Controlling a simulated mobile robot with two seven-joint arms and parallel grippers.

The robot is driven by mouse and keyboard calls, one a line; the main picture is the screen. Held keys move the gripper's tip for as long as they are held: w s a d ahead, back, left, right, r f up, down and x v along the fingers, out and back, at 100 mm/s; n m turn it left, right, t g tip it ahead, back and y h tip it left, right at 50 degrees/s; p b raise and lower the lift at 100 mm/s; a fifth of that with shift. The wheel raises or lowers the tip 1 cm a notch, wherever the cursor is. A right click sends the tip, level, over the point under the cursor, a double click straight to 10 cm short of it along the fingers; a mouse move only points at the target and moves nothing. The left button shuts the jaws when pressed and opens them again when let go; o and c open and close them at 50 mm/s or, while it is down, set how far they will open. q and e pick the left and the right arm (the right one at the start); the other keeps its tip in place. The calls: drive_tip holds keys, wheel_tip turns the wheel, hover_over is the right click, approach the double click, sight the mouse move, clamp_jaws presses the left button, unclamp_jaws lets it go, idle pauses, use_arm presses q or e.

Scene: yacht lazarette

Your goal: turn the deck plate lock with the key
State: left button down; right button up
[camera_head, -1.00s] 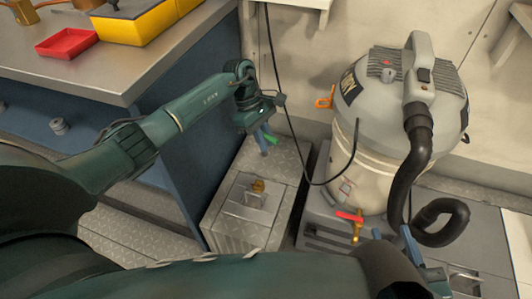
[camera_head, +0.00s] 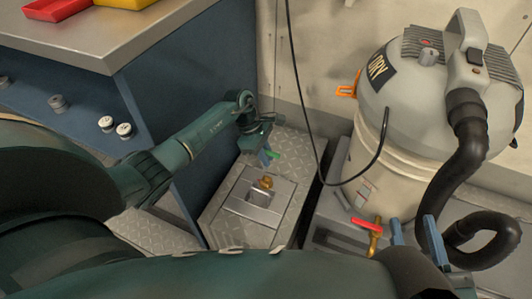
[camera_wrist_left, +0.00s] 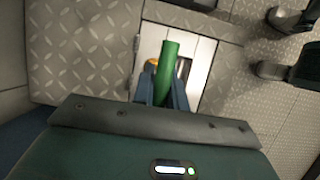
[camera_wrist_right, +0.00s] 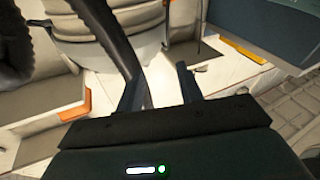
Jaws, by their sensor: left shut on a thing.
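My left gripper (camera_head: 267,157) is shut on a green-handled key, seen as a green cylinder (camera_wrist_left: 168,72) between its fingers in the left wrist view. The key's tip is hidden. The gripper is just above and behind the brass lock (camera_head: 266,182) on the deck plate (camera_head: 255,211), a smooth panel set in a raised tread-plate box. In the left wrist view the brass lock (camera_wrist_left: 152,66) is partly hidden beside the key; I cannot tell whether they touch. My right gripper (camera_head: 414,231) is open and empty in front of the vacuum.
A grey wet-dry vacuum (camera_head: 405,100) with a black hose (camera_head: 462,190) stands right of the box. A red-handled brass valve (camera_head: 371,232) is near my right gripper. A blue workbench (camera_head: 170,85) borders the left.

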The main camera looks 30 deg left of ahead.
sight(266, 169)
use_arm(q)
wheel_tip(266, 169, down, 5)
drive_tip(key=b, duration=0.3)
drive_tip(key=shift+b, duration=0.35)
drive_tip(key=shift+f, duration=0.1)
use_arm(e)
drive_tip(key=shift+w+a+m+y, duration=0.1)
drive_tip(key=shift+a+m+y, duration=0.25)
drive_tip(key=shift+m+y, duration=0.15)
use_arm(q)
drive_tip(key=shift+f+b, duration=0.25)
drive_tip(key=shift+b, duration=0.35)
use_arm(e)
drive_tip(key=shift+f, duration=0.6)
